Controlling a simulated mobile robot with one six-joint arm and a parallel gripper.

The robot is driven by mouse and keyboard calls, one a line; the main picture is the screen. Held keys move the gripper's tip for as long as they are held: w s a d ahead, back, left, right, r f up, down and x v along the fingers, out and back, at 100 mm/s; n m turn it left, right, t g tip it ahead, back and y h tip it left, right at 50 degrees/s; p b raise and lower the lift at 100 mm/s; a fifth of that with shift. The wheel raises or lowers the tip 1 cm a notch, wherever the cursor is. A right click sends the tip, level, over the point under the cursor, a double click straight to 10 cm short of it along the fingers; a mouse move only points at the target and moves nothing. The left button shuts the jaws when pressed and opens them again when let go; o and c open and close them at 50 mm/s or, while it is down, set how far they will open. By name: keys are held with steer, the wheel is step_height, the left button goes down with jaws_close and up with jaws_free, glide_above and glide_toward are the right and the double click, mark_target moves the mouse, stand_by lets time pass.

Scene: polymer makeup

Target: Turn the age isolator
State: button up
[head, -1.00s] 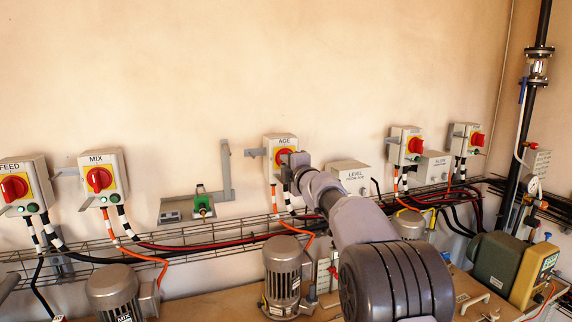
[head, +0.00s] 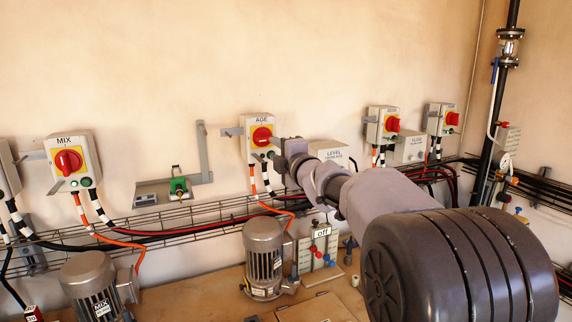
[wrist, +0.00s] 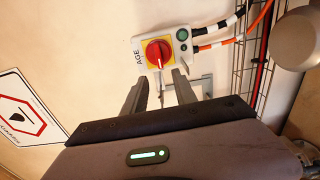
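The age isolator (head: 262,136) is a grey wall box labelled AGE with a red rotary knob on a yellow plate. Its red knob (wrist: 157,53) shows whole in the wrist view, with a white mark at the edge facing my gripper. My gripper (wrist: 158,82) is open and empty, its two fingers pointing toward the box. The fingertips lie short of the knob in the picture, and I see no grip on it. In the head view my gripper (head: 279,154) is just right of and below the knob; the exact gap is hard to tell.
The similar MIX isolator (head: 68,161) is to the left, and two more red-knobbed boxes (head: 383,124) are to the right. The LEVEL box (head: 330,152) is close behind my arm. A wire cable tray (head: 180,222) runs below, above several motors (head: 263,258).

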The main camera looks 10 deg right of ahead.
steer(key=s+d, duration=0.1)
steer(key=s, duration=0.6)
steer(key=shift+d, duration=0.2)
steer(key=s+d+f+m+g+h+b, duration=0.1)
steer(key=s+d+f+m+g+h, duration=0.15)
steer(key=s+m, duration=0.45)
steer(key=s+d+f+m+g+h, duration=0.1)
steer(key=s+f+m+g+h, duration=0.2)
steer(key=s+m, duration=0.35)
steer(key=s+a+f+m+g+y, duration=0.1)
steer(key=s+a+f+m+g, duration=0.1)
steer(key=s+f, duration=0.4)
steer(key=s+a+f+m+g+y, duration=0.1)
steer(key=s+a+f+m, duration=0.3)
steer(key=s, duration=0.8)
steer(key=s+a+f+m+g+y+b, duration=0.1)
steer(key=s+a+f+m+g+y, duration=0.1)
steer(key=s+f+m, duration=0.3)
steer(key=s+a+f+g, duration=0.1)
steer(key=s+f, duration=0.2)
steer(key=shift+s+a, duration=0.4)
